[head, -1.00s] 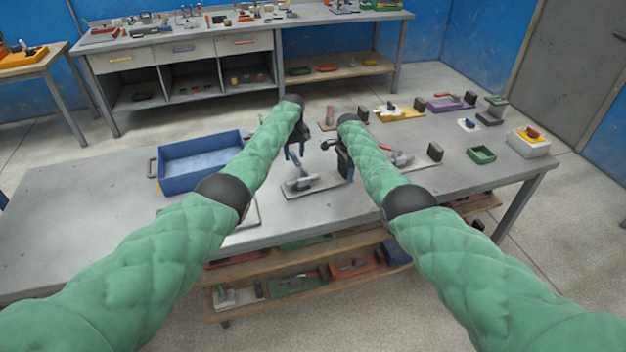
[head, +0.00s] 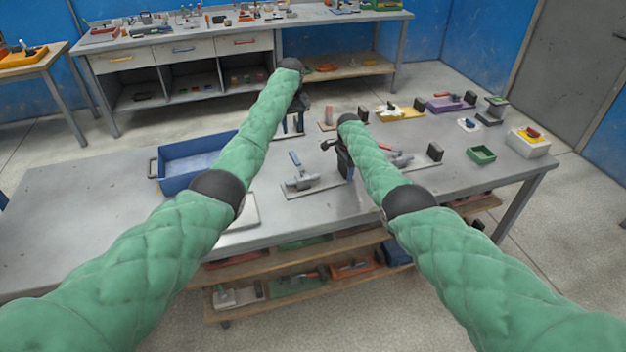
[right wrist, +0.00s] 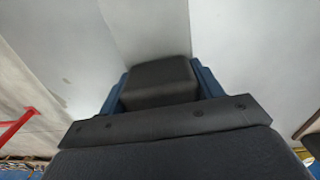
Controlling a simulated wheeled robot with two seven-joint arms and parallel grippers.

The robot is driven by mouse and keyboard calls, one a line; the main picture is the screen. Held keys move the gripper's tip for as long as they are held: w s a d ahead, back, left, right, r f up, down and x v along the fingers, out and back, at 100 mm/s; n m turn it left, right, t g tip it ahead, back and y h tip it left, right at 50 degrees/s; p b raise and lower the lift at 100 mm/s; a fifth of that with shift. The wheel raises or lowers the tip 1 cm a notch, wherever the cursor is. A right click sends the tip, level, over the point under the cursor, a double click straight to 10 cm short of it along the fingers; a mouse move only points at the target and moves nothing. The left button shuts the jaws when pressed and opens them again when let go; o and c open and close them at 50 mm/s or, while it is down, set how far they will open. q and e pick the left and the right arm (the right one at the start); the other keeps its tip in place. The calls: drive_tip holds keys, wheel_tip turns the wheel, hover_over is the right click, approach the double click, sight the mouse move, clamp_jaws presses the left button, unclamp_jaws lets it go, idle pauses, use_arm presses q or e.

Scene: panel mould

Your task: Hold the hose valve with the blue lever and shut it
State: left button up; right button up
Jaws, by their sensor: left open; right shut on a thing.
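The hose valve is a grey body (head: 302,182) on a light plate (head: 322,187) near the table's middle. My right gripper (head: 346,168) is at the plate's right end. In the right wrist view a dark block (right wrist: 160,82) sits between its blue fingers, and the gripper is shut on it. My left gripper (head: 293,124) is open behind the valve, apart from the lever, and partly hidden by its own arm.
A blue bin (head: 185,180) stands left of my left arm. Another valve with a red lever (head: 400,158) lies right of my right arm. A green tray (head: 481,155) and a white box (head: 528,146) stand at the right. The table's left part is clear.

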idle(0.3)
drive_tip(key=o, duration=1.4)
drive_tip(key=shift+c, duration=0.2)
